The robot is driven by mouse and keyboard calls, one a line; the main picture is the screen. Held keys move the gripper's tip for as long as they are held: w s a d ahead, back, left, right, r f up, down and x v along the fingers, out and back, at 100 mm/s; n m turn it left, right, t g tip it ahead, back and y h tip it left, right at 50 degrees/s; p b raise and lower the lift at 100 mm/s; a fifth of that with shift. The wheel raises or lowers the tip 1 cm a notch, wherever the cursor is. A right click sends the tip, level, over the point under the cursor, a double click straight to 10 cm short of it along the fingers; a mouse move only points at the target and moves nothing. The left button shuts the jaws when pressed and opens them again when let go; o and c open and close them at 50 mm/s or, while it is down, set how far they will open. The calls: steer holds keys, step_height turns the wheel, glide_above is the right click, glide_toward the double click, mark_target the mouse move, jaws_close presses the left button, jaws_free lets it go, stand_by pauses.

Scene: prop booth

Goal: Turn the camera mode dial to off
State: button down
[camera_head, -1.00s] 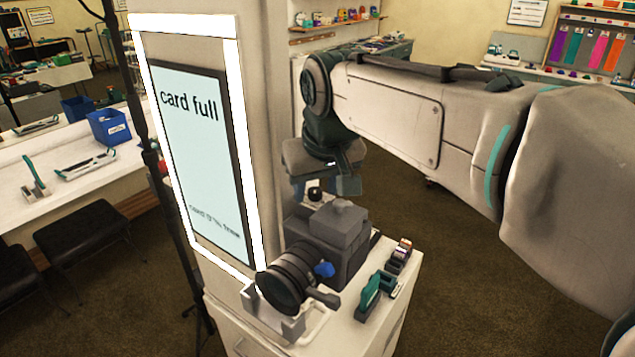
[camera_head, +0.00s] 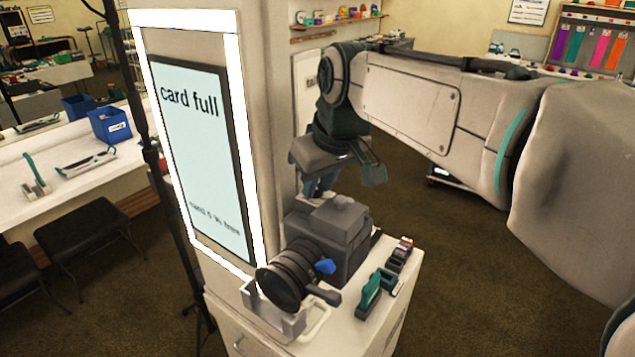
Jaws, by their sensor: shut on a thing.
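The grey camera (camera_head: 335,235) stands on a white cabinet (camera_head: 375,318), its dark round lens (camera_head: 288,280) toward the front left. A blue knob (camera_head: 325,266) shows on its near side. My gripper (camera_head: 320,187) points down at the camera's far top side, its bluish fingers close together. The fingertips are partly hidden behind the camera top. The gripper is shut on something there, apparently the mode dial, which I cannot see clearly.
A framed screen (camera_head: 203,150) on a pillar reads "card full". Teal and dark small items (camera_head: 369,296) lie on the cabinet beside the camera. A dark stand pole (camera_head: 140,110) is left of the pillar. Floor to the right is open.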

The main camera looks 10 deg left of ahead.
steer(key=n, duration=0.1)
steer(key=n+g, duration=0.1)
steer(key=n, duration=0.1)
steer(key=n+y, duration=0.1)
steer(key=shift+w+d+n+b, duration=0.15)
steer(key=shift+w+n+b, duration=0.1)
steer(key=shift+n+b, duration=0.1)
steer(key=n+g, duration=0.1)
steer(key=n, duration=0.1)
steer(key=n+g, duration=0.1)
steer(key=n, duration=0.1)
steer(key=shift+w+n+y, duration=0.15)
steer(key=shift+n+y, duration=0.1)
steer(key=shift+y, duration=0.05)
steer(key=c, duration=1.2)
jaws_free()
steer(key=shift+c, duration=0.2)
steer(key=v, duration=1.4)
steer(key=shift+w, duration=0.2)
